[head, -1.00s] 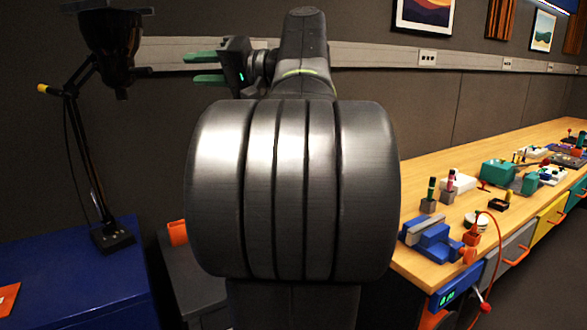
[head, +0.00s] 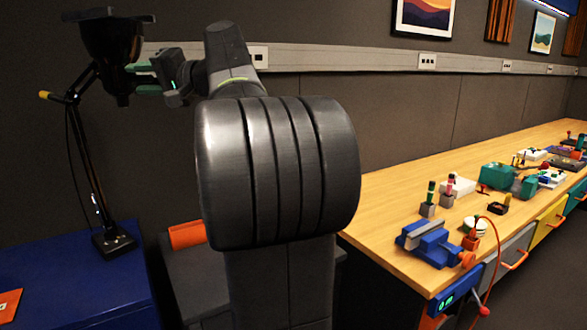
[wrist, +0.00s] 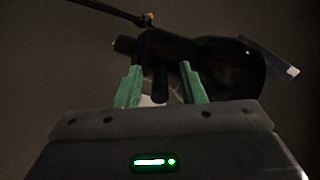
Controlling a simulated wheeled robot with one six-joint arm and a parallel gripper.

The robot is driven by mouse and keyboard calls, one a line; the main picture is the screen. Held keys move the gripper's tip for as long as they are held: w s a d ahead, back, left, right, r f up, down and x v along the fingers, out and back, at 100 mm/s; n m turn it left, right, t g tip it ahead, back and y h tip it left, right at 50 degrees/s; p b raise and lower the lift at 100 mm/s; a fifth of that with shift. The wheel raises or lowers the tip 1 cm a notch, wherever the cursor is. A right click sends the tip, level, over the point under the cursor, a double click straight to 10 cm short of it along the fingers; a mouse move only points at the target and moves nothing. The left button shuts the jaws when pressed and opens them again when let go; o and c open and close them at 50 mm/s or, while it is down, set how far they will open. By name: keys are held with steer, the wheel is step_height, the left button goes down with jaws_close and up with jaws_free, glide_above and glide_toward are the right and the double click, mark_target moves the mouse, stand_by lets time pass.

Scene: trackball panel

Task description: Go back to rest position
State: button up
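My gripper (head: 149,78) has green fingers and is raised at the upper left in the head view, pointing left. It is close to the black lamp head in that picture, and I cannot tell whether they touch. In the wrist view the two green fingers (wrist: 160,88) stand apart, with no object clearly held between them. The dark lamp head (wrist: 225,72) shows beyond the fingertips. The black desk lamp (head: 111,40) stands on the blue cabinet at the left. No trackball is clearly visible.
A blue cabinet (head: 75,285) is at the left, with an orange bin (head: 187,235) beside it. A wooden workbench (head: 385,225) runs along the right with a blue vise (head: 432,246) and several small devices. Much of the centre is hidden by my arm.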

steer(key=shift+s+r+m+p, duration=0.2)
steer(key=shift+r+m+p, duration=0.2)
steer(key=shift+m, duration=0.2)
steer(key=m+p, duration=0.6)
steer(key=s+m+p, duration=0.1)
steer(key=m+p, duration=0.2)
steer(key=p, duration=0.1)
steer(key=shift+a+r+m, duration=0.1)
steer(key=shift+r+m, duration=0.3)
steer(key=shift+s+m+p, duration=0.1)
steer(key=shift+m+p, duration=0.6)
steer(key=shift+s+f, duration=0.1)
